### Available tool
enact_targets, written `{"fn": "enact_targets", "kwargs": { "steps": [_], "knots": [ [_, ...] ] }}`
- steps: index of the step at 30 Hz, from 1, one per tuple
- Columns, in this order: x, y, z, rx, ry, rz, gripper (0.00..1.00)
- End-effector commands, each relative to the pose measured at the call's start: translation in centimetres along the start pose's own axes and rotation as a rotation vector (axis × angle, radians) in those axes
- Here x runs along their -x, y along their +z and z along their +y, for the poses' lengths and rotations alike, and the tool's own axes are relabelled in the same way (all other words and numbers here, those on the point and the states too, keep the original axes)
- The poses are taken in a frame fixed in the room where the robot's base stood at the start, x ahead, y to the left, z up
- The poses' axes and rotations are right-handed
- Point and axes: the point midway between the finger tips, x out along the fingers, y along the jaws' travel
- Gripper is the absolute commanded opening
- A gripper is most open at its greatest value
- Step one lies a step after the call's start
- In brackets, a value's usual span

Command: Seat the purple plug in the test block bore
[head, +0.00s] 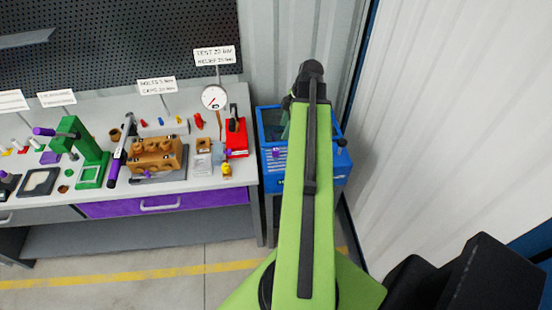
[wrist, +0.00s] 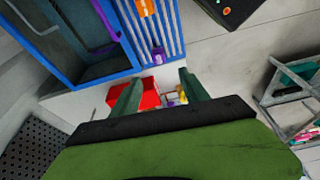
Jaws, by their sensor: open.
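A small purple piece that may be the plug (wrist: 158,55) lies on the slatted part of the blue unit in the wrist view, just beyond my fingertips. It also shows as a purple spot on the slats in the head view (head: 276,153). My gripper (wrist: 158,80) is open with nothing held between its two dark green fingers. In the head view my arm hides the fingers.
The blue unit (head: 314,181) stands right of the bench, with an open basin on its left in the wrist view (wrist: 88,73). A red stand (head: 237,138), brown pump body (head: 157,154) and green press (head: 90,172) crowd the bench. The floor in front (head: 150,288) is clear.

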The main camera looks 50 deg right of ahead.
Motion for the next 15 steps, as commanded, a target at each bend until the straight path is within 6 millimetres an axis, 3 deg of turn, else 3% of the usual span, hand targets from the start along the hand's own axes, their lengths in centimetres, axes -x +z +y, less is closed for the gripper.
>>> {"fn": "enact_targets", "kwargs": {
  "steps": [1,7,10,15],
  "knots": [
    [-2.2,0.4,0.0,0.000,0.000,0.000,0.53],
    [-6.3,0.5,0.0,-0.003,0.000,0.000,0.53],
    [-7.4,0.4,0.0,-0.003,0.000,0.000,0.53],
    [-7.3,0.2,0.0,-0.004,0.001,0.000,0.53]
  ]
}}
